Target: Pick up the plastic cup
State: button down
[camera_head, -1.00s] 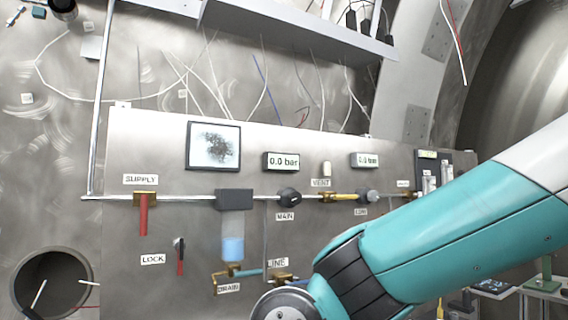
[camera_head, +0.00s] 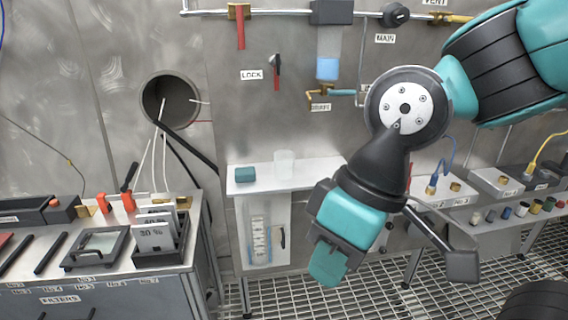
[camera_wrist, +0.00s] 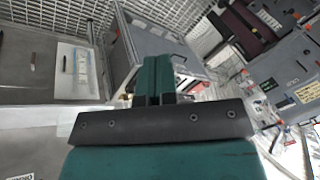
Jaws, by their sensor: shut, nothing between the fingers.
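A clear, translucent plastic cup (camera_head: 285,164) stands upright on a white shelf (camera_head: 310,173) against the steel wall, near the middle of the head view. My gripper (camera_head: 327,268) hangs in front of the shelf, lower and to the right of the cup, apart from it. Its teal fingers (camera_wrist: 155,80) are together and empty in the wrist view. I cannot make out the cup in the wrist view.
A teal block (camera_head: 245,174) lies on the shelf left of the cup. A filter bench (camera_head: 100,285) with trays and holders stands at left. A valve panel is above the shelf. Grated floor (camera_head: 300,300) is open below; coloured-cap vials stand at right.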

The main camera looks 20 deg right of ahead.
aim_at(283, 160)
jog(key=u, duration=0.2)
jog(key=k, duration=0.45)
jog(key=u, duration=1.35)
jog(key=i, duration=0.85)
jog(key=z, duration=0.7)
jog(key=i, duration=0.75)
jog(key=z, duration=0.75)
